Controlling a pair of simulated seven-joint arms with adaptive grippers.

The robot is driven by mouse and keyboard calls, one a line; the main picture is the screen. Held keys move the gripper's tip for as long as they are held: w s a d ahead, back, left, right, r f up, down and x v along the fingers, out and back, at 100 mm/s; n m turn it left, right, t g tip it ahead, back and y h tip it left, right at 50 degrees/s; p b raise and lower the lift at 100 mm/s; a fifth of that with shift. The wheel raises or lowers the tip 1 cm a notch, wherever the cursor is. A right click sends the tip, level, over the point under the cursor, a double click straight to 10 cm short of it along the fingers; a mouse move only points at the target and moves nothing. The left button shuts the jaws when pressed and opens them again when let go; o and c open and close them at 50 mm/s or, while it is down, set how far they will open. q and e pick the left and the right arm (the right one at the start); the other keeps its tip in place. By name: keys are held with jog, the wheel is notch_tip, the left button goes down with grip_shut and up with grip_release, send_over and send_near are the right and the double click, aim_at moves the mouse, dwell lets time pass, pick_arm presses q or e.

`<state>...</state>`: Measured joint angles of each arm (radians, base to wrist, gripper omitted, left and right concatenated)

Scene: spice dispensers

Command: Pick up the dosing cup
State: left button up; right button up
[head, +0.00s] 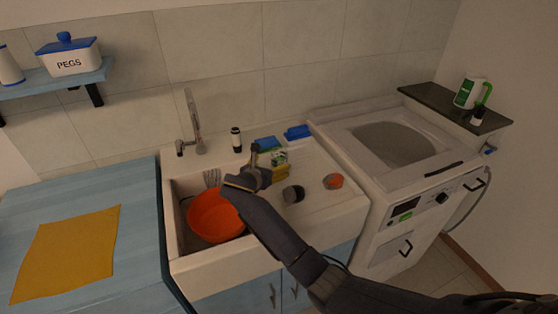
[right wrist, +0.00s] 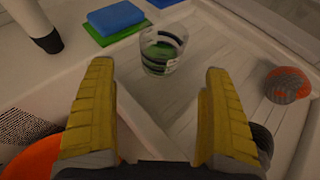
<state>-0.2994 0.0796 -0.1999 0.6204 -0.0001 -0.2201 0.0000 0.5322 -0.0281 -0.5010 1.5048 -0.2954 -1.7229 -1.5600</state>
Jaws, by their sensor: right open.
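The dosing cup (right wrist: 163,50) is a small clear cup with dark bands and green showing through it. It stands upright on the white drainboard, beyond my fingertips in the right wrist view. In the head view the cup (head: 280,158) shows beside my right gripper. My right gripper (head: 267,161) is open and empty above the edge between basin and drainboard. Its yellow-padded fingers (right wrist: 160,78) point toward the cup, which appears between their tips but apart from them. My left gripper is not in view.
An orange bowl (head: 214,216) sits in the sink basin. A dark round object (head: 293,194) and an orange-grey ball (head: 333,181) lie on the drainboard. Blue sponges (head: 298,132) and a dark-capped bottle (head: 236,139) are behind. The faucet (head: 193,123) rises at the back left.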

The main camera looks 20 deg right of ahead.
aim_at(276, 161)
jog(key=shift+x, duration=4.1)
jog(key=shift+s+d+r, duration=0.1)
jog(key=shift+d, duration=0.05)
jog(key=shift+c, duration=0.4)
jog(key=c, duration=1.4)
jog(key=shift+r, duration=0.3)
notch_tip(276, 161, up, 19)
